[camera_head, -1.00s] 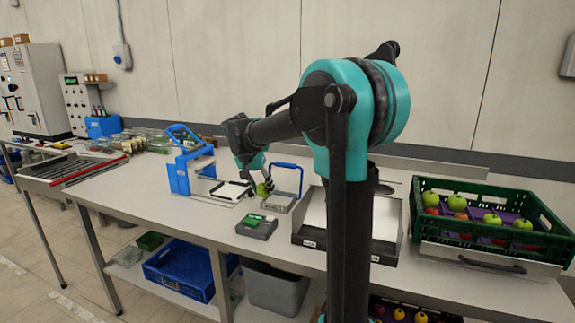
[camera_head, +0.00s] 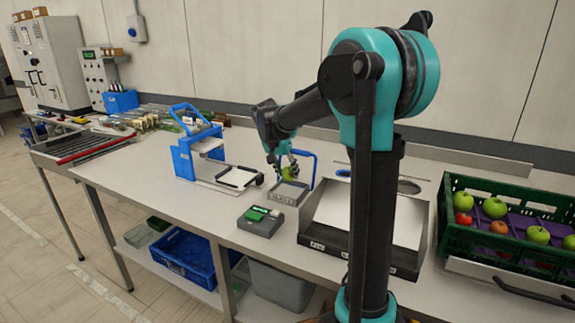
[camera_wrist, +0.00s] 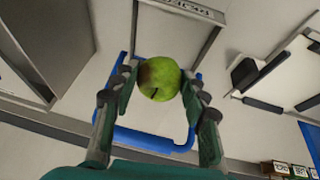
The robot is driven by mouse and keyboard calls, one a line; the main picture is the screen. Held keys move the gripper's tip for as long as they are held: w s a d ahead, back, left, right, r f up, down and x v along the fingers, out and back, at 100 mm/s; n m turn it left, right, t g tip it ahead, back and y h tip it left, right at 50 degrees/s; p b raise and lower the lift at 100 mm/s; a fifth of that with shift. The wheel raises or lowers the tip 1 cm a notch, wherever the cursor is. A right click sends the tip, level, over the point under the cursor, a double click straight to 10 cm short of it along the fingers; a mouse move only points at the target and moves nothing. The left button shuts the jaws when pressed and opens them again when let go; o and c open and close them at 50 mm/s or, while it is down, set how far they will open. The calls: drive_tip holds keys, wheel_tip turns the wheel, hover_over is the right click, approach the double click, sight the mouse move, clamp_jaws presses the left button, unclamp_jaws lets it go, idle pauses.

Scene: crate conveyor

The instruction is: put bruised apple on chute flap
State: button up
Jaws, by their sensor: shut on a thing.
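The bruised apple (camera_wrist: 158,78) is green with a brown patch on its left side in the wrist view. My gripper (camera_wrist: 157,83) is shut on it, with a finger on each side. In the head view the apple (camera_head: 288,173) and my gripper (camera_head: 286,170) are over a small grey framed tray (camera_head: 286,194) with a blue hoop handle (camera_head: 313,168), which looks like the chute flap. In the wrist view the labelled frame edge (camera_wrist: 190,9) is above the apple and the blue hoop (camera_wrist: 150,140) is behind it. I cannot tell whether the apple touches the flap.
A blue stand (camera_head: 185,160) with a black-edged plate is to the left. A grey device with a green top (camera_head: 262,220) sits in front. A large open tray (camera_head: 320,240) and a green crate (camera_head: 460,225) of apples are to the right.

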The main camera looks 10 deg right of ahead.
drive_tip(key=shift+f, duration=2.4)
drive_tip(key=shift+s, duration=0.1)
drive_tip(key=o, duration=1.2)
drive_tip(key=shift+o, duration=0.2)
drive_tip(key=shift+r, duration=3.55)
drive_tip(key=shift+a, duration=0.15)
